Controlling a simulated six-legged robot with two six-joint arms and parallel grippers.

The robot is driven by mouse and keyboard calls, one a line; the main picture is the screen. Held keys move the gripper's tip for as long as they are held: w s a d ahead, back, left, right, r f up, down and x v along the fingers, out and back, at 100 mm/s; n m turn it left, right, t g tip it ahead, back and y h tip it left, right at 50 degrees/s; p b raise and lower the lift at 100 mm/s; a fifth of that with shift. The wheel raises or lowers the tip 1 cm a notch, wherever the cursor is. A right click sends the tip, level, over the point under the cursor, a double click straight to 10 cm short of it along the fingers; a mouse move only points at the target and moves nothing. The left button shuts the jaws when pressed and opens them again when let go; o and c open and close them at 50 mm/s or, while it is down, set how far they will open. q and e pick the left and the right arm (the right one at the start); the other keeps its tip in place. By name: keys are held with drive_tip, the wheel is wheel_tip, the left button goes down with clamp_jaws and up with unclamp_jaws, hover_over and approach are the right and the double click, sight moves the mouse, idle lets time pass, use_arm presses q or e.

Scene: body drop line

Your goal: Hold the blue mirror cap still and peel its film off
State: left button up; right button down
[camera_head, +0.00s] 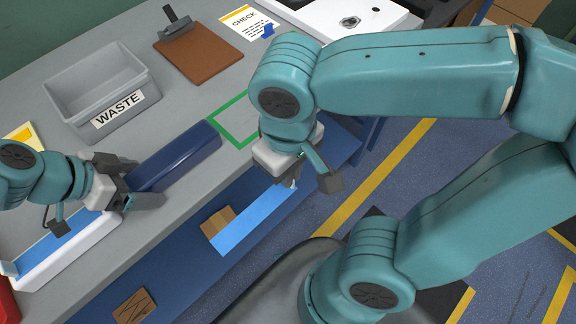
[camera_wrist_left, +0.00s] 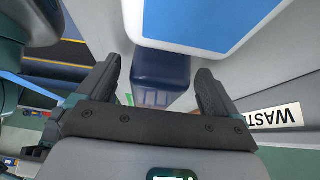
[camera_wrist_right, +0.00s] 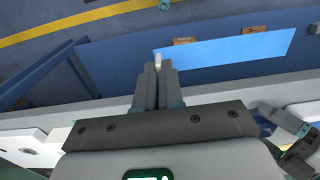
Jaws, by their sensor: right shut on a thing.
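The dark blue mirror cap (camera_head: 178,152) is a long block lying on the grey bench. My left gripper (camera_head: 140,182) is at its near-left end with the fingers spread on either side. In the left wrist view the cap (camera_wrist_left: 160,75) shows between the open fingers, with gaps on both sides. My right gripper (camera_head: 293,183) is out past the bench edge, shut on the light blue film (camera_head: 250,225), which hangs as a flat strip. In the right wrist view the film (camera_wrist_right: 225,48) runs off from a pale tab at the closed fingertips, clear of the cap.
A grey WASTE bin (camera_head: 97,88) stands on the bench behind the cap. A white tray with a blue inside (camera_head: 85,245) lies at the front left. A green outlined square (camera_head: 228,122) is beyond the cap. A brown clipboard (camera_head: 208,62) lies behind.

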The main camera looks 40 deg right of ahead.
use_arm(q)
drive_tip(key=shift+r, duration=0.15)
drive_tip(key=shift+a+r, duration=0.15)
drive_tip(key=shift+r, duration=0.1)
drive_tip(key=v, duration=1.1)
drive_tip(key=shift+s+a+r, duration=0.15)
